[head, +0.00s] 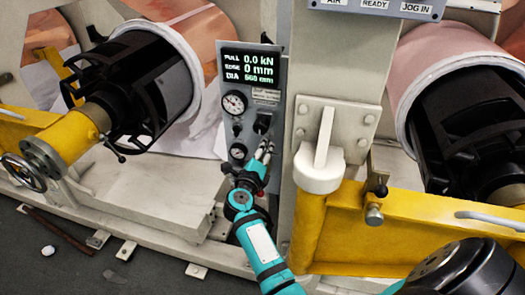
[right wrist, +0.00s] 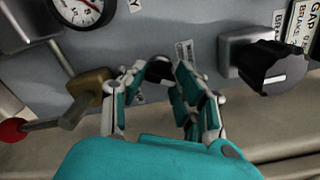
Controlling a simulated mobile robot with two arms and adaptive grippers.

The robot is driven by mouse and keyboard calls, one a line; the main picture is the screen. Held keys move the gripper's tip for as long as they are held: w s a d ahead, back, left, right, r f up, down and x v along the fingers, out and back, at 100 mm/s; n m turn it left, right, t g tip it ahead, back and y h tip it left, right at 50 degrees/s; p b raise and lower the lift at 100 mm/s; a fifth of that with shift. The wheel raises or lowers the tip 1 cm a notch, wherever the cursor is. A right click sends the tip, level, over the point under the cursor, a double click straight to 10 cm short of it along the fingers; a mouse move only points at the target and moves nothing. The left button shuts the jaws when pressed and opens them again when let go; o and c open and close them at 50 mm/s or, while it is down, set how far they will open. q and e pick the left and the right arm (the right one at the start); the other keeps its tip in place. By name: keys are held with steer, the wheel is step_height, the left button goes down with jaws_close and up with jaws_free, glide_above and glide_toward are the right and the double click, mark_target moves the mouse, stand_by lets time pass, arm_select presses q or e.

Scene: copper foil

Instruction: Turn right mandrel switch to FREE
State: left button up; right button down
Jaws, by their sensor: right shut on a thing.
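A grey control panel (head: 278,105) stands in the middle of the head view. My right gripper (head: 264,148) reaches it from below, at its lower right part. In the right wrist view, the two jointed fingers of my right gripper (right wrist: 166,82) are closed around a small dark switch (right wrist: 158,70) on the panel face. Most of that switch is hidden by the fingers, so its pointer position cannot be read. A black knob with a white mark (right wrist: 272,65) sits to the right of the fingers, under a partly cut BRAKE label. My left gripper is out of view.
A brass valve (right wrist: 92,82) with a red-tipped lever (right wrist: 12,130) is left of the fingers. A gauge (right wrist: 84,8) is above it. The panel's lit display (head: 250,67) reads 0.0 kN and 0 mm. Yellow arms (head: 400,225) and copper rolls (head: 165,40) flank the panel.

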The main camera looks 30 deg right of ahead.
steer(key=shift+f, duration=0.2)
steer(key=c, duration=1.2)
jaws_free()
steer(key=shift+s, duration=0.1)
steer(key=shift+o, duration=1.2)
steer(key=shift+r, duration=0.1)
